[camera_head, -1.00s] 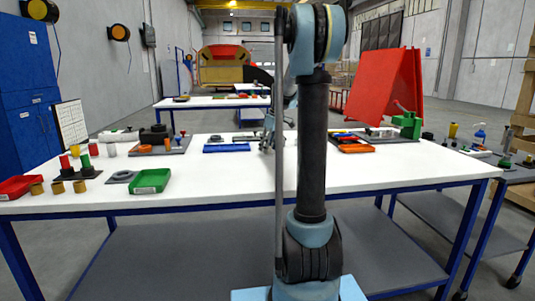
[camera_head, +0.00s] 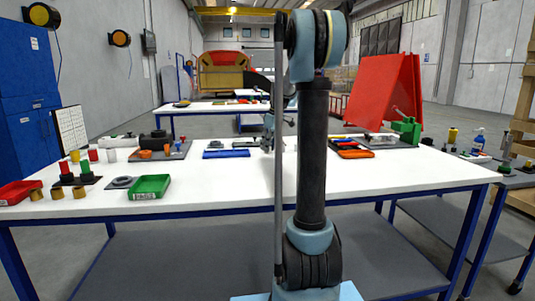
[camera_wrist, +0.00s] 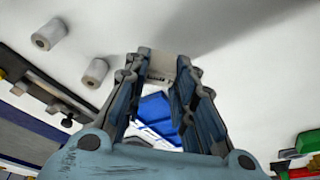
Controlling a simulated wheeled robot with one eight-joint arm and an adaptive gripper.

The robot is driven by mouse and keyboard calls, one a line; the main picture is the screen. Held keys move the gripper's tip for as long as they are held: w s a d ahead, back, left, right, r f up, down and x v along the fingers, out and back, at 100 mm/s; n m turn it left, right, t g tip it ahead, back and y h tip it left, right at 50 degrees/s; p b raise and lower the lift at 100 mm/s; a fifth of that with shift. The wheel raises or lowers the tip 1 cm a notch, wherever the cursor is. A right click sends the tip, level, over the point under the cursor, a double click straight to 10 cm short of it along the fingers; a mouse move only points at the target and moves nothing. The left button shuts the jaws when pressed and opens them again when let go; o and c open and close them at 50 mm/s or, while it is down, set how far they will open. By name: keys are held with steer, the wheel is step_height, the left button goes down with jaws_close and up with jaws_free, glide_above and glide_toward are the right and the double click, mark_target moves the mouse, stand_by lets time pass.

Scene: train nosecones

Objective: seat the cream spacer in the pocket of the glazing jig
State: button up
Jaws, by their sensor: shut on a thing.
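My gripper (camera_wrist: 165,75) is shut on a small cream block, the cream spacer (camera_wrist: 161,66), which sits between the fingertips in the wrist view. Part of the spacer is hidden by the fingers. In the head view my gripper (camera_head: 268,144) is small and partly behind my arm, low over the back middle of the white table, and the spacer cannot be made out there. I cannot tell the glazing jig or its pocket for sure in either view. A dark plate with fittings (camera_wrist: 42,93) lies at the left in the wrist view.
A blue tray (camera_head: 226,154) lies left of my gripper in the head view. Two pale cylinders (camera_wrist: 48,34) (camera_wrist: 96,72) stand at upper left in the wrist view. An orange tray (camera_head: 356,154) and green clamp (camera_head: 407,130) are at the right. The table's front middle is clear.

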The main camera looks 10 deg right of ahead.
step_height(320, 180, up, 7)
steer(key=shift+r, duration=0.1)
steer(key=shift+d, duration=0.1)
stand_by(0.4)
